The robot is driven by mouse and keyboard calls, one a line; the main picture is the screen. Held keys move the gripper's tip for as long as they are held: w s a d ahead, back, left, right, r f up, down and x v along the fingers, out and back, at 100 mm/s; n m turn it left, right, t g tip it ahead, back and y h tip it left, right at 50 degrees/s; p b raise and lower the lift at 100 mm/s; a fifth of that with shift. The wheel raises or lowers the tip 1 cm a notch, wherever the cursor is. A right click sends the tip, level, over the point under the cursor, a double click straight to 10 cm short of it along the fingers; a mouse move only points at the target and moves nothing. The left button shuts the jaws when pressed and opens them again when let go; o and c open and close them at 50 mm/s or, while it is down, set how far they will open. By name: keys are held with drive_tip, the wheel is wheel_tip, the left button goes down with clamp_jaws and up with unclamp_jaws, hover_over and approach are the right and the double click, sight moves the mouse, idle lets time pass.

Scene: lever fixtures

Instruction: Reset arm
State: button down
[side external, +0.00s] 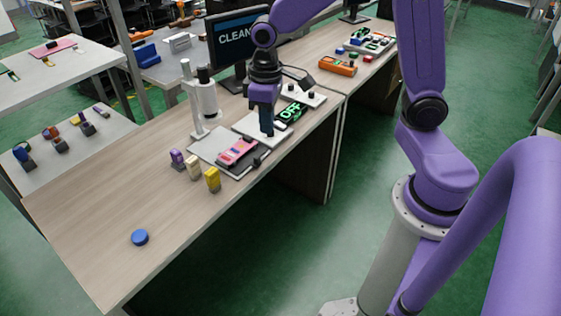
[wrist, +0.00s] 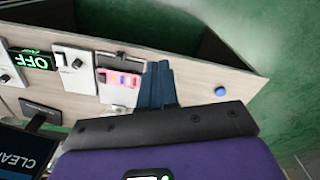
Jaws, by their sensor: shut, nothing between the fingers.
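My gripper (side external: 267,131) hangs over the workbench in the side external view, fingers pointing down. It is above the pale plate area just behind the pink device (side external: 237,152). In the wrist view the dark blue fingers of my gripper (wrist: 159,66) lie together with nothing between them. The pink device (wrist: 120,79) shows just left of the fingertips there. My purple arm reaches in from the right and arches over the bench. Whether the fingertips touch anything below cannot be told.
A white stand with a cylinder (side external: 203,100) rises left of my gripper. A monitor (side external: 236,40) reads CLEAN; a green display (side external: 291,112) reads OFF. Purple (side external: 177,158), cream (side external: 193,168) and yellow (side external: 212,179) pieces stand nearby. A blue disc (side external: 140,237) lies on the clear near end.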

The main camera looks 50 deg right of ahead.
drive_tip(key=s+r+n, duration=0.2)
drive_tip(key=s+n, duration=0.5)
drive_tip(key=s, duration=1.4)
drive_tip(key=shift+d+r+n, duration=0.15)
drive_tip(key=shift+r+n, duration=0.15)
drive_tip(key=shift+n, duration=0.1)
drive_tip(key=shift+s, duration=0.1)
